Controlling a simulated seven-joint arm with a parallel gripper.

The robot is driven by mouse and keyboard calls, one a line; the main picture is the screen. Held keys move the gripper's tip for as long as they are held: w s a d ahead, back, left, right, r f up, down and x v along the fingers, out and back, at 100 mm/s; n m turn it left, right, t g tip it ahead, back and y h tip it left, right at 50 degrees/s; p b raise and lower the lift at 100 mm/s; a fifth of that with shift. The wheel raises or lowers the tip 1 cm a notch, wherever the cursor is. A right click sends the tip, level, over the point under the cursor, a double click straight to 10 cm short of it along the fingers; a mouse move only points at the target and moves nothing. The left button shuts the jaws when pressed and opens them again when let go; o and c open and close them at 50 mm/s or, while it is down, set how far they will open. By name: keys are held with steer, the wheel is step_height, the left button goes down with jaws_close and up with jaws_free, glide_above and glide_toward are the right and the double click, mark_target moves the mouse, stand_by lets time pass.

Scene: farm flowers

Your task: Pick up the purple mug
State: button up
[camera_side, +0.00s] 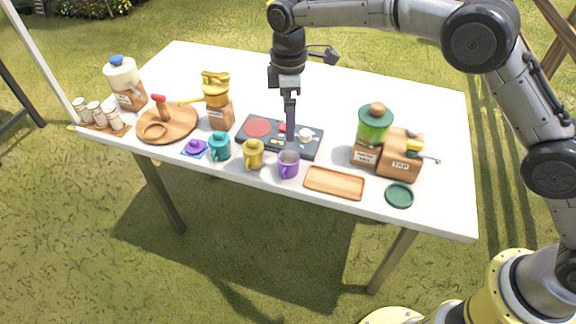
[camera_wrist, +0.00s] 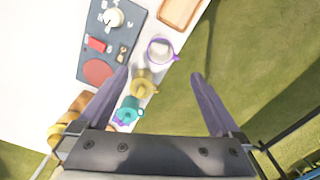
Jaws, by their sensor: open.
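The purple mug (camera_side: 289,165) stands upright near the front edge of the white table, its handle towards the front. In the wrist view the mug (camera_wrist: 160,48) shows from above, with its purple handle on the right and a pale inside. My gripper (camera_side: 291,143) points straight down, its fingertips over or just behind the mug in the side view. In the wrist view my gripper (camera_wrist: 161,74) is open and empty, and the mug lies just beyond the gap between the fingertips. I cannot tell the exact height between fingertips and mug.
A yellow mug (camera_side: 253,154) and a teal mug (camera_side: 219,146) stand left of the purple mug. A wooden tray (camera_side: 334,183) lies close on its right. A dark board (camera_side: 309,148) with small items lies behind it. The table's front edge is close by.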

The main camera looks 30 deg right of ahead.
mark_target(288, 157)
step_height(288, 157, down, 13)
steer(key=shift+a+f, duration=0.1)
steer(key=shift+f, duration=0.05)
steer(key=c, duration=1.5)
